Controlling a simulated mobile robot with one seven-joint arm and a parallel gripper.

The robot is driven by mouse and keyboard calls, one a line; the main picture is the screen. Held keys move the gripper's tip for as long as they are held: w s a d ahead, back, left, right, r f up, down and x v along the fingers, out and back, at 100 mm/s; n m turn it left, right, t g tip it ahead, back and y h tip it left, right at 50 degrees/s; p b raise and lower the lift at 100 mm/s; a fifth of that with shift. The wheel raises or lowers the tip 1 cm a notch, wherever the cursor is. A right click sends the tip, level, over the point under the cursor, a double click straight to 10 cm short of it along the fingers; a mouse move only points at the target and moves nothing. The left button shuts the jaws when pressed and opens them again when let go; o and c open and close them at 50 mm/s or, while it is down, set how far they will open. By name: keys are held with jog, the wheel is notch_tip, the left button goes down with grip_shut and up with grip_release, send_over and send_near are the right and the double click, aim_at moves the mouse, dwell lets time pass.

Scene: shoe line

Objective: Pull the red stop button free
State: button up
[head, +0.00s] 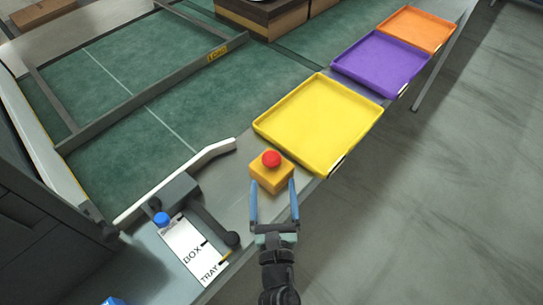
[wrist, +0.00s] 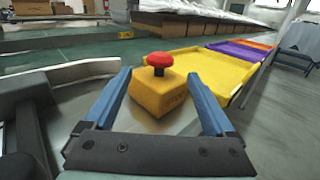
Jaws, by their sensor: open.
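The red stop button (head: 271,158) sits on top of a yellow box (head: 268,180) on the grey table edge. In the wrist view the red button (wrist: 159,60) is a mushroom cap on a dark stem above the yellow box (wrist: 158,94). My gripper (head: 274,187) is open, with its blue fingers reaching toward the near side of the box. In the wrist view the fingertips (wrist: 160,74) stand left and right of the box, with the button between and beyond them. Nothing is held. I cannot tell whether the fingers touch the box.
A yellow tray (head: 262,130) lies just behind the box, with purple (head: 385,62) and orange (head: 418,28) trays farther along. A white rail (head: 190,168), a dark lever (head: 212,222) and a label card (head: 190,248) are to the left. Open floor lies right.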

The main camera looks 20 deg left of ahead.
aim_at(272, 167)
jog(key=x, duration=0.8)
jog(key=shift+w+a+b, duration=0.15)
jog(key=shift+w+b, duration=0.15)
jog(key=shift+w, duration=0.05)
grip_shut()
